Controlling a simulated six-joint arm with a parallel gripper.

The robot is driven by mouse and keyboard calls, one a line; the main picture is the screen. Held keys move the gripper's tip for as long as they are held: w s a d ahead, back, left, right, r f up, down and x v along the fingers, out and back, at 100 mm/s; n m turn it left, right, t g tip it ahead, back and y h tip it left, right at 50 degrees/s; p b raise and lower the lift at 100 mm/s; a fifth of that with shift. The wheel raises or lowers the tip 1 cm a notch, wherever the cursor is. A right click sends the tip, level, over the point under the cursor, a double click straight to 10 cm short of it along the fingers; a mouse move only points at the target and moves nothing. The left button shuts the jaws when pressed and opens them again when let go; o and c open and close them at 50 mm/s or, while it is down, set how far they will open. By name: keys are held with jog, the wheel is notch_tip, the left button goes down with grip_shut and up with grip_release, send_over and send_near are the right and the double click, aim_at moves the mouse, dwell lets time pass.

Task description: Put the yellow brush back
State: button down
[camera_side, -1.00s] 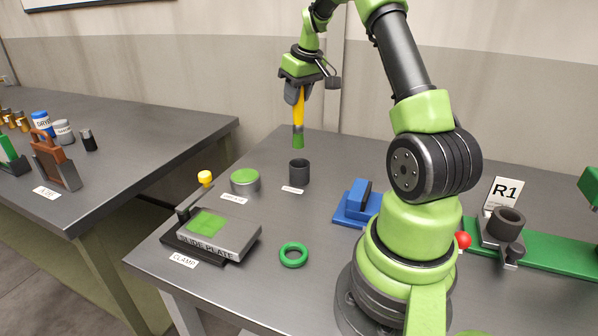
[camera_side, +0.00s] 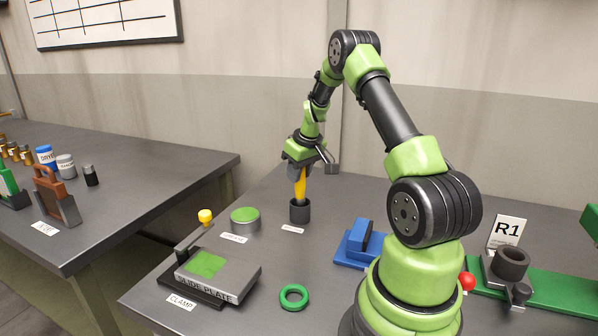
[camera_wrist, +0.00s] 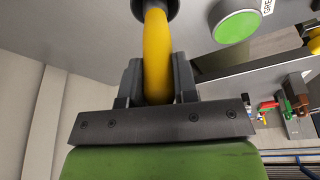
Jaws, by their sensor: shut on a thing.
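The yellow brush (camera_side: 300,187) is upright, its lower end inside the dark cup (camera_side: 300,211) on the table. Its green tip is hidden in the cup. My gripper (camera_side: 299,172) is shut on the brush's upper handle, just above the cup. In the wrist view the yellow handle (camera_wrist: 157,50) sits between the two dark fingers (camera_wrist: 157,85), and the cup's rim (camera_wrist: 155,8) shows at the top edge. I cannot tell whether the brush touches the cup's bottom.
A green-topped tin (camera_side: 245,221) stands left of the cup. The clamp with the slide plate (camera_side: 215,273) and a green ring (camera_side: 293,297) are nearer the front. A blue block (camera_side: 361,243) stands to the right. The table behind the cup is clear.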

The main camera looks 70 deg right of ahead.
jog(key=c, duration=0.9)
grip_release()
jog(key=shift+f, duration=0.1)
jog(key=v, duration=1.2)
jog(key=a+r+t, duration=0.1)
jog(key=a+r, duration=0.3)
jog(key=a, duration=0.4)
jog(key=a+r+t, duration=0.1)
jog(key=a+r, duration=0.3)
jog(key=a, duration=0.4)
jog(key=s+a+y, duration=0.1)
jog(key=s+a, duration=0.2)
jog(key=a, duration=0.2)
jog(key=s+a+t+y, duration=0.1)
jog(key=s+a, duration=0.3)
jog(key=a, duration=0.1)
jog(key=s+a+t+y, duration=0.1)
jog(key=s+a, duration=0.2)
jog(key=a, duration=0.2)
jog(key=shift+s+a+r+n, duration=0.15)
jog(key=shift+s+a+n, duration=0.15)
jog(key=shift+s, duration=0.1)
